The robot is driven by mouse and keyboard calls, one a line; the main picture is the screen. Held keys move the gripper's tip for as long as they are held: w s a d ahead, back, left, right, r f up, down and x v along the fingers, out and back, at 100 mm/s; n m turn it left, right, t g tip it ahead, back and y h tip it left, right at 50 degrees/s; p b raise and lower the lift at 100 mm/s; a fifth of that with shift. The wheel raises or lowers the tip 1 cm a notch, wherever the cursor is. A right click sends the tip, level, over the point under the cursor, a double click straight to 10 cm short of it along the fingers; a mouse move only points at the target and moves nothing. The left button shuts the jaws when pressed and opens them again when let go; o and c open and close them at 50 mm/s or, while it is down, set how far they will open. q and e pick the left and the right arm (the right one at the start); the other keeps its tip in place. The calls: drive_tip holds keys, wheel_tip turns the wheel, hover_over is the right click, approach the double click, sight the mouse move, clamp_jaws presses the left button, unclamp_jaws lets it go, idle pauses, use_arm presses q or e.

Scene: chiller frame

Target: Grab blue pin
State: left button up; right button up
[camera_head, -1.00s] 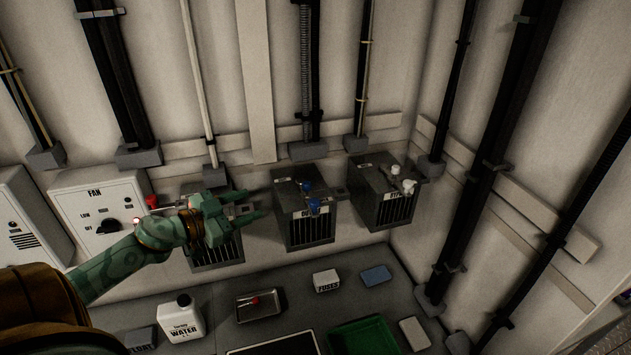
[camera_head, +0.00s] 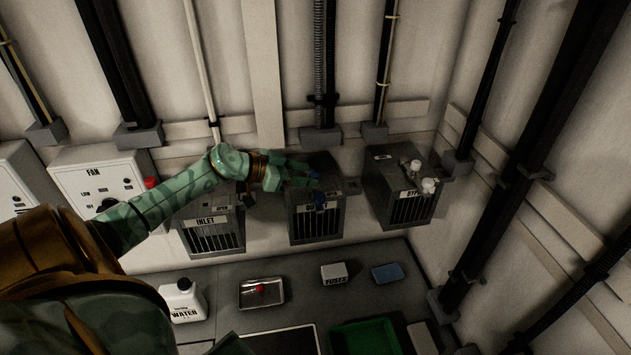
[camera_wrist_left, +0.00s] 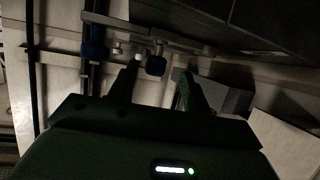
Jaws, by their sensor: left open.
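The middle vent box (camera_head: 318,223) on the wall carries blue pins. One blue pin (camera_head: 319,200) shows at its front top edge. Another blue pin (camera_head: 314,175) is partly hidden at my left gripper's fingertips. My left gripper (camera_head: 306,174) reaches over the box top from the left, open. In the left wrist view, a dark blue pin head (camera_wrist_left: 156,65) sits between and just beyond the tips of the two spread fingers (camera_wrist_left: 158,88). A second blue pin (camera_wrist_left: 95,52) lies further left there, outside the fingers. My right gripper is not in view.
The INLET box (camera_head: 215,235) is left, under my forearm. The right box (camera_head: 405,205) has white pins. Below, the counter holds a water jug (camera_head: 183,300), a metal tray (camera_head: 275,301), a fuses box (camera_head: 334,273), a blue block (camera_head: 389,273) and a green tray (camera_head: 365,335).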

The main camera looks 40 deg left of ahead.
sight(320, 186)
use_arm(q)
drive_tip(key=shift+d, duration=0.1)
drive_tip(key=shift+w+d+f, duration=0.15)
drive_tip(key=shift+d+f, duration=0.1)
drive_tip(key=shift+d, duration=0.05)
drive_tip(key=x, duration=0.4)
drive_tip(key=shift+f, duration=0.2)
drive_tip(key=shift+w+d+f, duration=0.1)
drive_tip(key=shift+w, duration=0.05)
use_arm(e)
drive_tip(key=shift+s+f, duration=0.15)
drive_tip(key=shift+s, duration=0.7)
use_arm(q)
drive_tip(key=c, duration=1)
drive_tip(key=shift+c, duration=0.3)
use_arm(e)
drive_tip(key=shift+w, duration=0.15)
